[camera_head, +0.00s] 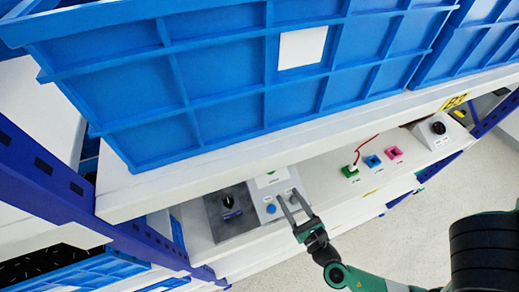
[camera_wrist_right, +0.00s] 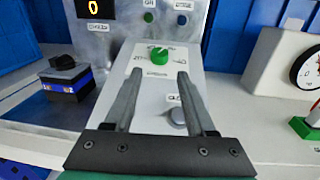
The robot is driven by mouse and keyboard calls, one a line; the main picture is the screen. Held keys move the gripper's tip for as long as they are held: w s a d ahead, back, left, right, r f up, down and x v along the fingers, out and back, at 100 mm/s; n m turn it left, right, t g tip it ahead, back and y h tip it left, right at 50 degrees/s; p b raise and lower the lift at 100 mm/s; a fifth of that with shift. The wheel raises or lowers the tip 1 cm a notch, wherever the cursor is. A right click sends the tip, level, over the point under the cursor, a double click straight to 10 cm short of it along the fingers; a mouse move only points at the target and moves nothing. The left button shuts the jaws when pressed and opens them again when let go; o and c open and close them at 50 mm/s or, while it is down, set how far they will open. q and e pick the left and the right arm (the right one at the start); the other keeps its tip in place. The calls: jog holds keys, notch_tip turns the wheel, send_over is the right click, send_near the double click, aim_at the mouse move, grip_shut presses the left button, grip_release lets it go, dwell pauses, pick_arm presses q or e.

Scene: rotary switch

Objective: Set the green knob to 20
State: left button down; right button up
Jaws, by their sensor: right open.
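The green knob (camera_wrist_right: 158,57) sits on a white sloped panel (camera_wrist_right: 140,75) in the right wrist view, with small printed marks around it that are too blurred to read. In the head view it is a small green spot (camera_head: 271,172) below the shelf edge. My right gripper (camera_wrist_right: 157,78) is open, its two fingers pointing toward the knob, one on each side of it in the picture. Nothing is between the fingers. In the head view the right gripper (camera_head: 286,194) is in front of the panel. A display (camera_wrist_right: 93,8) shows 0. My left gripper is not in view.
A black-and-blue switch (camera_wrist_right: 66,78) is at left, and a white dial gauge (camera_wrist_right: 300,65) at right. Blue crates (camera_head: 230,80) and a white shelf (camera_head: 290,145) overhang the panel.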

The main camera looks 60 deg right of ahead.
aim_at(273, 173)
jog(key=shift+f, duration=0.1)
jog(key=x, duration=1.1)
grip_shut()
